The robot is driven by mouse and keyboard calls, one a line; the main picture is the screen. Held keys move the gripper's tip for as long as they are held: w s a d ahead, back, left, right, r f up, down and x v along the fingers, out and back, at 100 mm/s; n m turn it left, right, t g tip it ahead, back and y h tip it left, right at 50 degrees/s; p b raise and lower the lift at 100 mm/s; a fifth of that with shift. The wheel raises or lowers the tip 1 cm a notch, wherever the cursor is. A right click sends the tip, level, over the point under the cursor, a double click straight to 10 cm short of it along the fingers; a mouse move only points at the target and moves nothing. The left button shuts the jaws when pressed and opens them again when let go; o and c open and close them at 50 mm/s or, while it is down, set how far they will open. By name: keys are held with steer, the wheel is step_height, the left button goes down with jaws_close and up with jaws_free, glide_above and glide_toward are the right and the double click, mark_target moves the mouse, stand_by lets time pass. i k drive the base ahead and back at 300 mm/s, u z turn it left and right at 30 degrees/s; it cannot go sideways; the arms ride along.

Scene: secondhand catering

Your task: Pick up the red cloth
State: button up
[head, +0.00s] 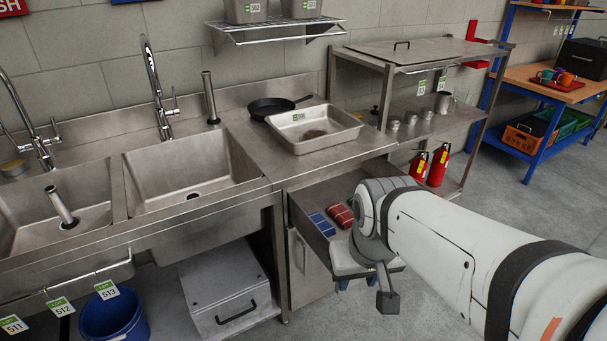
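The red cloth (339,215) lies folded in an open drawer (298,212) under the steel worktop, in the head view. A blue folded cloth (321,224) lies just left of it. My arm comes in from the right, and its wrist is close to the right of the red cloth in the picture.
The worktop over the drawer carries a steel tray (313,129) and a black pan (277,106). Sinks (190,171) stand to the left. Two red extinguishers (438,165) stand beyond the drawer. A grey box (229,288) and a blue bucket (112,315) are below the sinks.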

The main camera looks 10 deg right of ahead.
mark_target(339, 212)
steer(key=u, duration=2.45)
steer(key=k, duration=1.8)
steer(key=z, duration=1.65)
steer(key=i, duration=1.7)
steer(key=z, duration=0.05)
